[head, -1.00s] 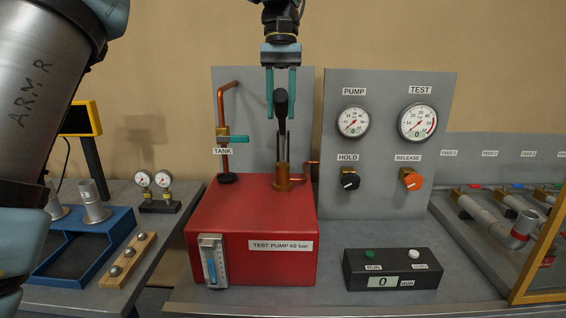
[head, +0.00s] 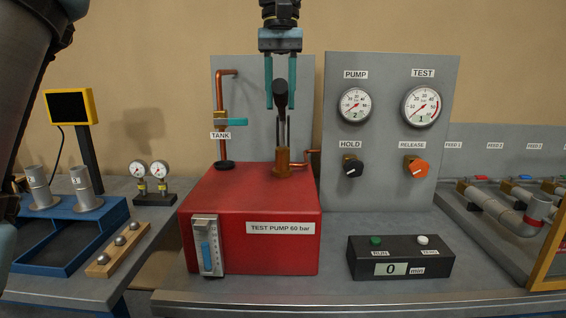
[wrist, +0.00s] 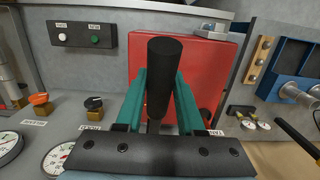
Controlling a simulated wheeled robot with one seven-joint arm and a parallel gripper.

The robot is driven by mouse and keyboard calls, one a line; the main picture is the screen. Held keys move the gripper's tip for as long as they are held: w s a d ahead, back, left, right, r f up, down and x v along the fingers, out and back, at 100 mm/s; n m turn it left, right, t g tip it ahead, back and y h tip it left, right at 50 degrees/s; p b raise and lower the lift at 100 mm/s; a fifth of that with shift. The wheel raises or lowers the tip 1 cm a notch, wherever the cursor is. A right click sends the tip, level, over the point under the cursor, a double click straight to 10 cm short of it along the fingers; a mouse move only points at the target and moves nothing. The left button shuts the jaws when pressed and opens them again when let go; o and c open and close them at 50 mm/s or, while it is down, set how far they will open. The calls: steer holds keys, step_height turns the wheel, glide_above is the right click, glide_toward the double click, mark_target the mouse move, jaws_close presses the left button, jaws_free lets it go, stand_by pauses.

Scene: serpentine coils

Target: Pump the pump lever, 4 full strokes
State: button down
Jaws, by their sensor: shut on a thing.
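The pump lever (head: 280,93) has a black grip and stands upright on the brass pump body (head: 283,168) on top of the red test pump box (head: 255,205). My gripper (head: 282,100) points down with its teal fingers shut on the lever's grip, one on each side. In the wrist view the black grip (wrist: 164,75) lies between the teal fingers (wrist: 160,105). The PUMP gauge (head: 354,106) reads about 2 and the TEST gauge (head: 421,107) about 1.
The HOLD knob (head: 352,166) and orange RELEASE knob (head: 416,166) are on the grey panel right of the lever. A copper pipe with a teal TANK valve (head: 232,122) stands left of it. A black button box (head: 400,258) sits in front.

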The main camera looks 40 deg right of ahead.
step_height(320, 180, down, 11)
steer(key=s+a+t+h+b, duration=0.1)
steer(key=t+h+b, duration=0.1)
steer(key=b, duration=1.6)
steer(key=shift+s+a+t+h, duration=0.15)
steer(key=shift+s+t+h, duration=0.2)
steer(key=shift+t, duration=0.45)
steer(key=shift+w, duration=0.1)
steer(key=shift+r, duration=0.1)
